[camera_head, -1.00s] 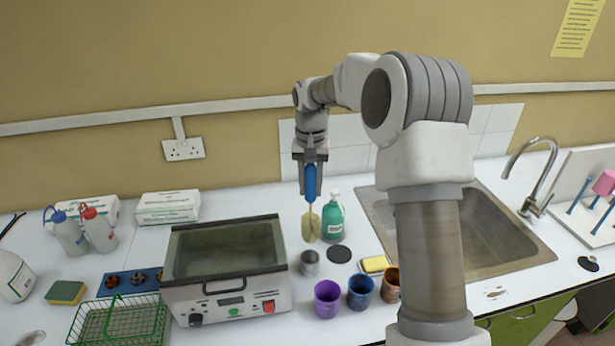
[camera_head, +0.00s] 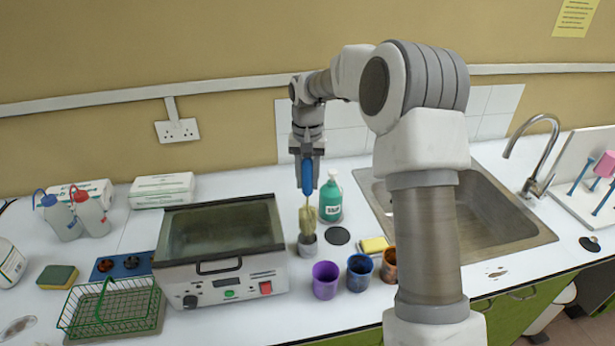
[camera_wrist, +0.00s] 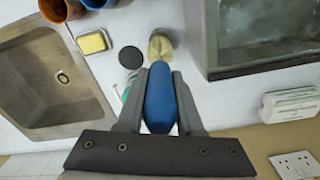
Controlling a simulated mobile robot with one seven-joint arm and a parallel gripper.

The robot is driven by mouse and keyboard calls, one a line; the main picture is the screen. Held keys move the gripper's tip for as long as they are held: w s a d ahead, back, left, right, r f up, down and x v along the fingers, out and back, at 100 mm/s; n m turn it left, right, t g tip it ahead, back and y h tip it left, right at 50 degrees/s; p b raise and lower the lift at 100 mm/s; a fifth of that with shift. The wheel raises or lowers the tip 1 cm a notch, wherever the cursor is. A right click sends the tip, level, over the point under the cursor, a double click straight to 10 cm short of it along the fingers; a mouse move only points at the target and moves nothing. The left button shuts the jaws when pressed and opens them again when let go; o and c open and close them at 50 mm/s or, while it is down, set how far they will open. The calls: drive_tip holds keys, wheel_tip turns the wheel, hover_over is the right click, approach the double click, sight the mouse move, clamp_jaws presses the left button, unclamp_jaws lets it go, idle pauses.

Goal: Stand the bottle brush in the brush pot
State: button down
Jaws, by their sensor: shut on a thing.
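The bottle brush has a blue handle and pale beige bristles (camera_head: 307,215). My gripper (camera_head: 307,172) is shut on its blue handle, and the brush hangs bristles down, nearly upright. A small grey pot (camera_head: 307,249), which looks like the brush pot, stands on the counter right of the bath. The lower end of the brush is at the pot's mouth; how far inside it is I cannot tell. In the wrist view the fingers (camera_wrist: 160,100) flank the blue handle (camera_wrist: 160,95) and the bristles show beyond; the pot is not clearly seen there.
A water bath (camera_head: 220,250) stands just left of the pot. A green bottle (camera_head: 330,202) is close behind on the right.

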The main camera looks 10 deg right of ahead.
sight(307, 209)
drive_tip(key=shift+f+b, duration=1.65)
drive_tip(key=shift+f, duration=1.35)
drive_tip(key=shift+c, duration=2.4)
unclamp_jaws()
wheel_tip(307, 209, up, 17)
drive_tip(key=shift+f+p, duration=0.2)
drive_tip(key=shift+p, duration=0.1)
drive_tip(key=shift+r, duration=0.45)
